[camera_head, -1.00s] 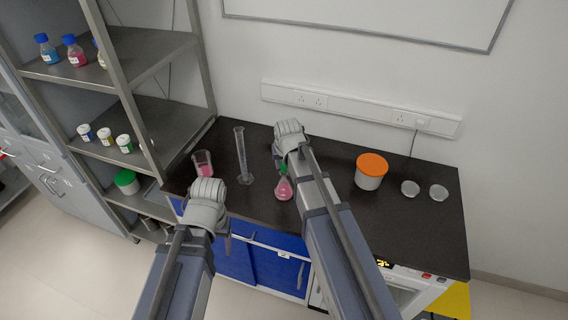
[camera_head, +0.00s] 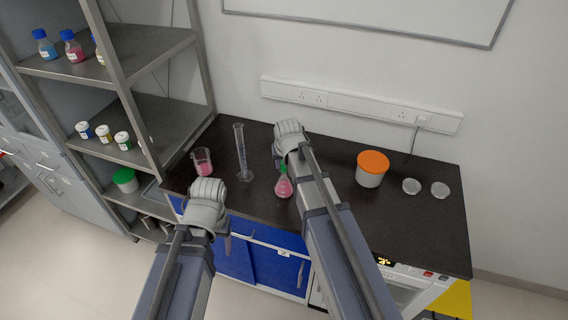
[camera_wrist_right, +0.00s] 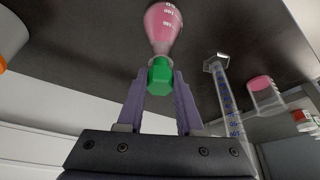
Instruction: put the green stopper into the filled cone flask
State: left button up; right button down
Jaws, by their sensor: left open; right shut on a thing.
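The cone flask (camera_head: 284,188) holding pink liquid stands on the dark bench; it also shows in the right wrist view (camera_wrist_right: 163,28). The green stopper (camera_wrist_right: 160,76) is between the fingers of my right gripper (camera_wrist_right: 160,84), which is shut on it. The stopper is in line with the flask's neck and appears at its mouth; how deep it sits I cannot tell. In the head view the stopper (camera_head: 283,168) shows just above the flask. My left gripper (camera_head: 227,240) is open, in front of the bench edge, its fingers mostly hidden.
A measuring cylinder (camera_head: 242,155) and a beaker of pink liquid (camera_head: 203,162) stand left of the flask. An orange-lidded tub (camera_head: 371,170) and two small clear dishes (camera_head: 411,186) are to the right. A metal shelf (camera_head: 150,125) with bottles stands at the left.

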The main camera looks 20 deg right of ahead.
jog(key=shift+f, duration=0.15)
jog(key=shift+c, duration=2.4)
grip_release()
jog(key=p+v, duration=0.7)
jog(key=v, duration=0.1)
